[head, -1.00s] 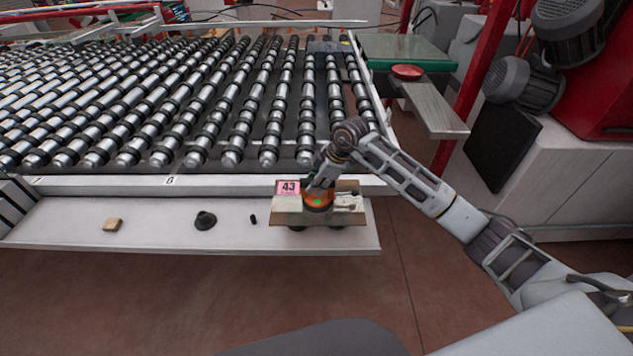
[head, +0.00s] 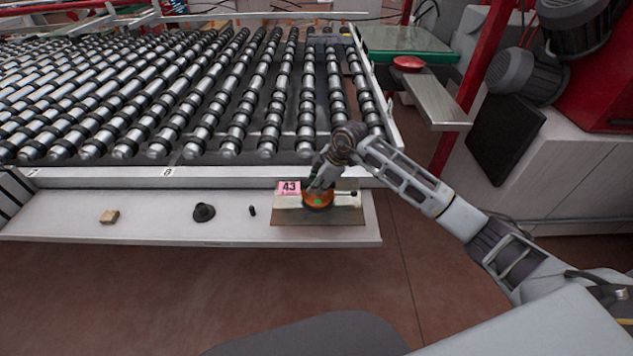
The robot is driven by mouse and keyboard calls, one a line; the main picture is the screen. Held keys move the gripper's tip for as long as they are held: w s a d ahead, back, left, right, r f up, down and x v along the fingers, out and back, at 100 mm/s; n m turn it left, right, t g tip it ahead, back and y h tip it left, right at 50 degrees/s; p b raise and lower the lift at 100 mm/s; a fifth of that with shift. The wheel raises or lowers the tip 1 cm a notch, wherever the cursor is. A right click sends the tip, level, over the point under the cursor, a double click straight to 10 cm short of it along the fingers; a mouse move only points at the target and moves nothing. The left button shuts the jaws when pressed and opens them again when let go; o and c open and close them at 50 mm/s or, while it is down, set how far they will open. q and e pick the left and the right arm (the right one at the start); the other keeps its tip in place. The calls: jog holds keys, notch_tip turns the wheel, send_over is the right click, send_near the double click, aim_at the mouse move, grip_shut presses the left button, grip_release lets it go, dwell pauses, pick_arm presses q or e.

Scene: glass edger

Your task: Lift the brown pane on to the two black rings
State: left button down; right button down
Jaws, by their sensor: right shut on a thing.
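The brown pane (head: 290,217) lies roughly flat over the right end of the pale front shelf. A pink label (head: 289,187) marked 43 shows at its back left corner. An orange round piece (head: 318,200) with a green dot sits over the pane's middle, with a pale bar across it. My right gripper (head: 319,184) is shut on this orange piece from above. The two black rings are hidden now, and whether the pane touches them I cannot tell. My left gripper is not in view.
On the shelf (head: 150,228) left of the pane are a small black peg (head: 252,211), a black cone-like cup (head: 203,211) and a tan block (head: 109,216). The roller bed (head: 235,105) rises behind. A red button (head: 407,63) stands at the back right.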

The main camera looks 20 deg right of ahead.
jog(key=shift+f+b, duration=0.5)
jog(key=shift+f, duration=0.5)
jog(key=shift+f, duration=0.4)
dwell(0.9)
jog(key=c, duration=1.1)
grip_release()
jog(key=shift+c, duration=0.2)
jog(key=shift+o, duration=0.3)
jog(key=shift+f, duration=0.1)
jog(key=shift+s+f, duration=0.1)
jog(key=shift+f, duration=0.05)
jog(key=v, duration=1.2)
